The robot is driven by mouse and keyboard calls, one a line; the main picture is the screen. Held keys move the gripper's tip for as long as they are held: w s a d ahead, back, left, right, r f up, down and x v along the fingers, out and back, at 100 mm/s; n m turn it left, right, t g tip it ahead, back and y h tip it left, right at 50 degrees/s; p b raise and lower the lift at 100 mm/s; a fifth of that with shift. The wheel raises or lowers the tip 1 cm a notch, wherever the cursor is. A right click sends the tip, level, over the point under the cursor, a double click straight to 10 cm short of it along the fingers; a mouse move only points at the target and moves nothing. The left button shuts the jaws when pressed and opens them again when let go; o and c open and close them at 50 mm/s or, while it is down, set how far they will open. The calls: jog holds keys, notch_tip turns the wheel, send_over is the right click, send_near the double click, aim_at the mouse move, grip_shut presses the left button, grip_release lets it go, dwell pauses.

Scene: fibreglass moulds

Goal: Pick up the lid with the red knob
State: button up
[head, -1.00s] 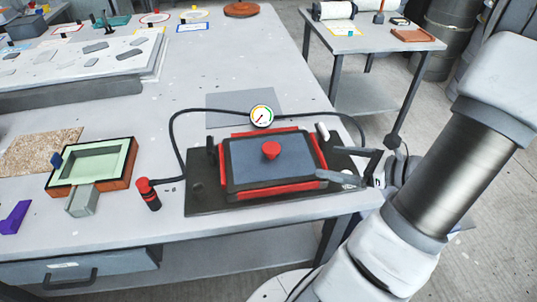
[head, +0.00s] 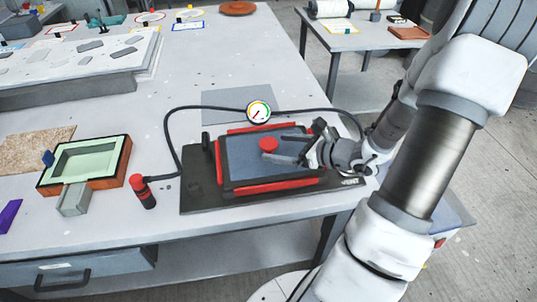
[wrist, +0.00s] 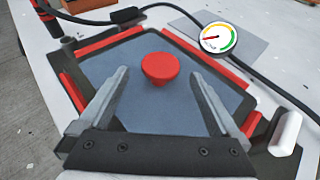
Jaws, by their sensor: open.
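The lid (head: 245,166) is a flat blue-grey plate with a red knob (head: 269,144) near its middle. It lies within red edging on a dark base plate (head: 200,196) on the table. In the wrist view the lid (wrist: 120,75) fills the middle, and the red knob (wrist: 160,69) stands up just beyond my fingertips. My gripper (head: 290,149) comes in from the right, over the lid. In the wrist view my gripper (wrist: 162,80) is open and empty, with the knob lying ahead between the lines of its two fingers. It does not appear to touch the knob.
A pressure gauge (head: 258,112) stands behind the lid, with a black hose curving to both sides. A red-capped fitting (head: 143,190) is at left, near a green-lined mould (head: 88,160). A white cylinder (wrist: 286,134) stands at the right in the wrist view.

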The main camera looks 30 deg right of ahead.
jog(key=shift+x, duration=1.05)
grip_shut()
